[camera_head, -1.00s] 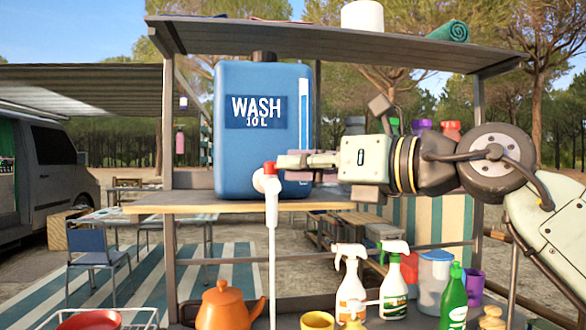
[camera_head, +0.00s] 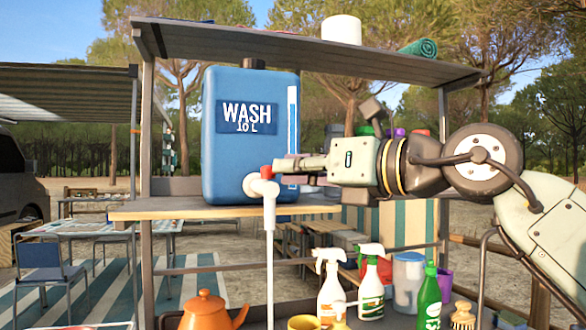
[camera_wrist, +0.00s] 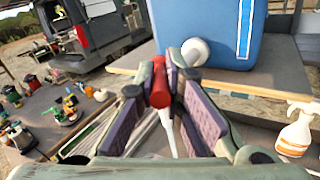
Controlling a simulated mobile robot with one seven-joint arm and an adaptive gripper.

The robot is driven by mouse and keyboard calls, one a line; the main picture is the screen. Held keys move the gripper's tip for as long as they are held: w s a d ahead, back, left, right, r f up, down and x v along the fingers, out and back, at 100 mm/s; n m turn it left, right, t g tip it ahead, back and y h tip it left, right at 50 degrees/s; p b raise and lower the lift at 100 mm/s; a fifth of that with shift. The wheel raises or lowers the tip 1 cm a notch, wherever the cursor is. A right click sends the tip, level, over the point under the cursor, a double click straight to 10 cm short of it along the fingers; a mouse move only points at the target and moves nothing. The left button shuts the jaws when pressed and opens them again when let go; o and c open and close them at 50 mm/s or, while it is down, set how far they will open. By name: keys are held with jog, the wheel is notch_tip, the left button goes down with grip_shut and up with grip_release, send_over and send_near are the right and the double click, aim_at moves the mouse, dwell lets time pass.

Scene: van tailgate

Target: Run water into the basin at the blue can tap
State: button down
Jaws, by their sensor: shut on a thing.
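The blue WASH can (camera_head: 250,150) stands on the wooden shelf (camera_head: 170,211); it also shows in the wrist view (camera_wrist: 224,25). Its white tap (camera_head: 258,187) has a red lever (camera_head: 266,172) on top. My gripper (camera_head: 283,168) reaches in from the right at lever height. In the wrist view my gripper (camera_wrist: 160,100) has the red lever (camera_wrist: 158,82) between its dark pads and is shut on it. A straight thin white column, seemingly running water (camera_head: 270,270), drops from the spout past the lower frame edge. No basin is visible under it.
Below the shelf stand an orange kettle (camera_head: 207,311), a yellow cup (camera_head: 304,323), two spray bottles (camera_head: 330,290) (camera_head: 371,285) and a green bottle (camera_head: 429,298). A roof board (camera_head: 300,47) hangs above the can. A post (camera_head: 146,130) is left of it.

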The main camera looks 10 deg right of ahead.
jog(key=c, duration=1.7)
grip_release()
jog(key=v, duration=1.2)
